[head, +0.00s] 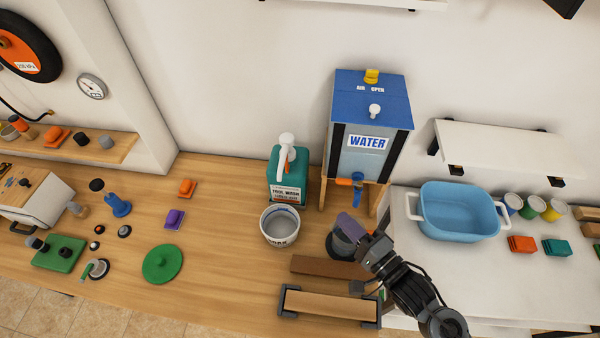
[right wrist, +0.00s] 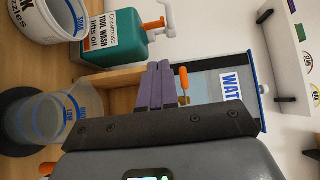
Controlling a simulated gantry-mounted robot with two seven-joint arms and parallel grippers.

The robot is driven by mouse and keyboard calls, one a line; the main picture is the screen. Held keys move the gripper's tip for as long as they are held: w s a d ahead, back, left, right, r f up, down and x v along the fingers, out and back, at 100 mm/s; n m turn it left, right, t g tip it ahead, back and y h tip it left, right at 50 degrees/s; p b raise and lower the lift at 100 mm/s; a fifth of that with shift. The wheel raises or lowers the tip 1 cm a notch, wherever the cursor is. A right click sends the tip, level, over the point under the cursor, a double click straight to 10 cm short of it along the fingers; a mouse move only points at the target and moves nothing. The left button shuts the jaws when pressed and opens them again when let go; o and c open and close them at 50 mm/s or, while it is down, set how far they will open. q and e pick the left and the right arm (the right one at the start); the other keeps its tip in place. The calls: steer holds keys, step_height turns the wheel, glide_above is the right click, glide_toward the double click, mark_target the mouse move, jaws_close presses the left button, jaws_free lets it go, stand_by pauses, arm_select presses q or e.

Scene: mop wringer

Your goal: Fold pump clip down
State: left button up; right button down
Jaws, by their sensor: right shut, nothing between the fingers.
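The teal tool wash bottle (head: 287,180) stands upright at the back of the bench, with a white pump head (head: 287,142) on top. In the right wrist view the bottle (right wrist: 115,38) appears sideways, and an orange piece, apparently the clip (right wrist: 153,25), shows at the white pump neck. I cannot tell the clip's exact angle. My right gripper (head: 348,226) is right of and in front of the bottle, apart from it. Its purple fingers (right wrist: 160,84) are shut together and empty. My left gripper is not in view.
A white bucket (head: 270,237) stands in front of the bottle. A clear jug (right wrist: 45,118) sits near my right gripper. The blue water tank (head: 368,125) with an orange tap lever (right wrist: 183,77) is close behind. A blue basin (head: 458,237) stands to the right.

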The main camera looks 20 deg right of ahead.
steer(key=p, duration=0.3)
glide_toward(288, 159)
steer(key=x, duration=0.3)
steer(key=shift+w+a+r, duration=0.15)
steer(key=shift+w+a, duration=0.05)
steer(key=shift+w, duration=0.35)
steer(key=shift+w+a+r, duration=0.2)
steer(key=shift+w+a, duration=0.05)
steer(key=shift+w, duration=0.35)
